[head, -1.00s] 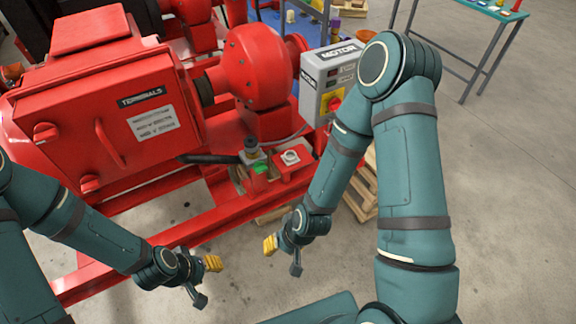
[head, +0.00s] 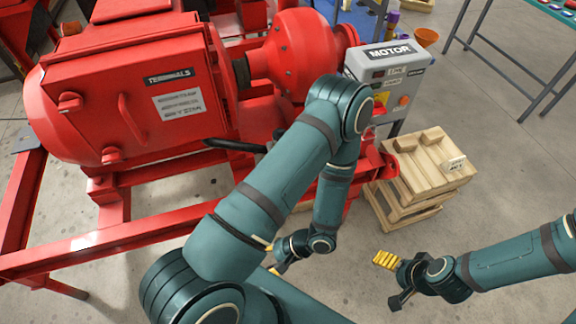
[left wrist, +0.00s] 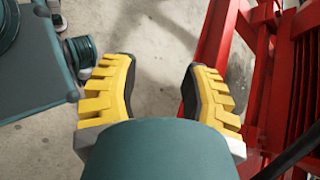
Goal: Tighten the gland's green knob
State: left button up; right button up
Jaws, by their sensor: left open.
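The green knob of the gland is not visible in the head view; my raised left arm covers the area beside the red coupling housing. The red pump skid's base rail (head: 90,245) runs across the left. My left gripper (head: 272,258) hangs low in front of the skid, partly hidden by my arm. In the left wrist view, its yellow-padded fingers (left wrist: 158,78) are wide apart with only floor between them, and red frame bars stand to the right. My right gripper (head: 390,281) is open and empty over the floor on the right.
A red motor with a terminal box (head: 130,90) stands on the left. A grey motor control box (head: 395,75) stands behind my left elbow. A wooden pallet stack (head: 425,170) stands right of the skid. A table (head: 545,20) is far right.

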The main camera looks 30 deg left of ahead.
pick_arm(q)
jog(key=w+a+m+t+y, duration=0.2)
jog(key=w+a+t+y, duration=0.2)
jog(key=w+t+y, duration=0.3)
jog(key=w+d+r+m+t+h, duration=0.1)
jog(key=w+d+m+t, duration=0.1)
jog(key=w+t, duration=0.45)
jog(key=w+d+r+m+t, duration=0.1)
jog(key=w+d+r+t, duration=0.1)
jog(key=w+t, duration=0.4)
jog(key=shift+g, duration=0.55)
jog(key=b+x, duration=0.1)
jog(key=x, duration=1.3)
jog(key=shift+f, duration=0.15)
jog(key=shift+d, duration=0.1)
grip_shut()
